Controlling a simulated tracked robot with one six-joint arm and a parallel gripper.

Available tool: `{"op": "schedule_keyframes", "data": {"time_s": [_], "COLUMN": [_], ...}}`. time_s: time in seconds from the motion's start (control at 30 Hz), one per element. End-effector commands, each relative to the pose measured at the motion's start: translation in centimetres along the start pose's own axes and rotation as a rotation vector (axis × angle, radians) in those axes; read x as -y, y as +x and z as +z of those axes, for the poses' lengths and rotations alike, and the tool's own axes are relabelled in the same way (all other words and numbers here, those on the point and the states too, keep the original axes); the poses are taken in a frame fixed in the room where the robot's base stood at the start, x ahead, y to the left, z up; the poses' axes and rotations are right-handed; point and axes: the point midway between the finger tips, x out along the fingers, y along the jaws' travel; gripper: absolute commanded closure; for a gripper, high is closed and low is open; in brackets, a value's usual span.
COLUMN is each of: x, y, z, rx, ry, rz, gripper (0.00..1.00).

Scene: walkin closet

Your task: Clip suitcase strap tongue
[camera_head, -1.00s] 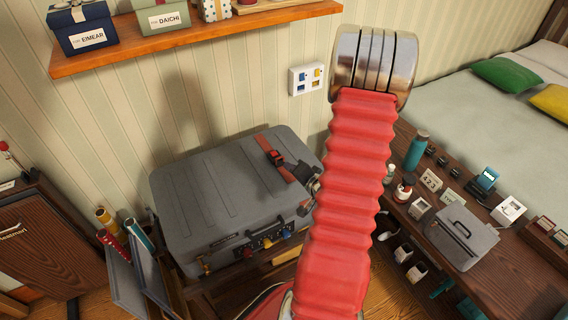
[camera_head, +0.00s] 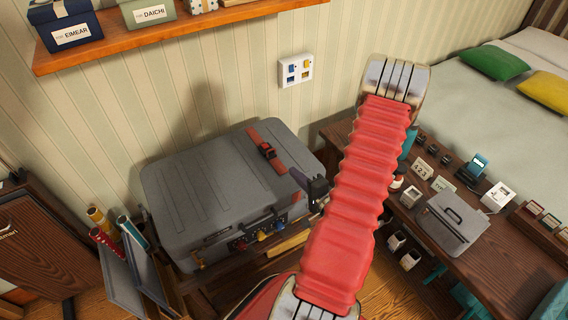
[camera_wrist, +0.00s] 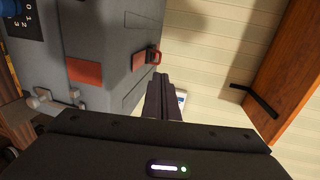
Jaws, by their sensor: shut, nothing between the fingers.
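The grey suitcase (camera_head: 190,200) lies flat with its lid shut. I cannot tell which piece is the tongue. My gripper (camera_head: 317,190) is by the suitcase's front right edge. In the wrist view its dark fingers (camera_wrist: 160,82) are together and empty, pointing towards the buckle, with no clear contact.
Red and silver segments of my arm cover part of the right-hand desk (camera_head: 480,242). A shelf with boxes (camera_head: 180,35) hangs above the suitcase. A white wall switch plate (camera_head: 295,70) is behind it. Rolled tubes (camera_head: 105,225) stand to its left.

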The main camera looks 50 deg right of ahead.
Motion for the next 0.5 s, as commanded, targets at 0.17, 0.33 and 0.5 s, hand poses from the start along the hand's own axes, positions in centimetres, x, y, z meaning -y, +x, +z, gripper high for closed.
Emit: {"op": "schedule_keyframes", "data": {"time_s": [0.17,0.33,0.5], "x": [0.0,0.0,0.0], "y": [1.3,3.2,5.5], "z": [0.1,0.1,0.1], "rx": [0.002,0.003,0.002], "ry": [-0.001,-0.003,-0.002], "rz": [0.001,0.000,0.000], "gripper": [1.00,1.00,1.00]}}
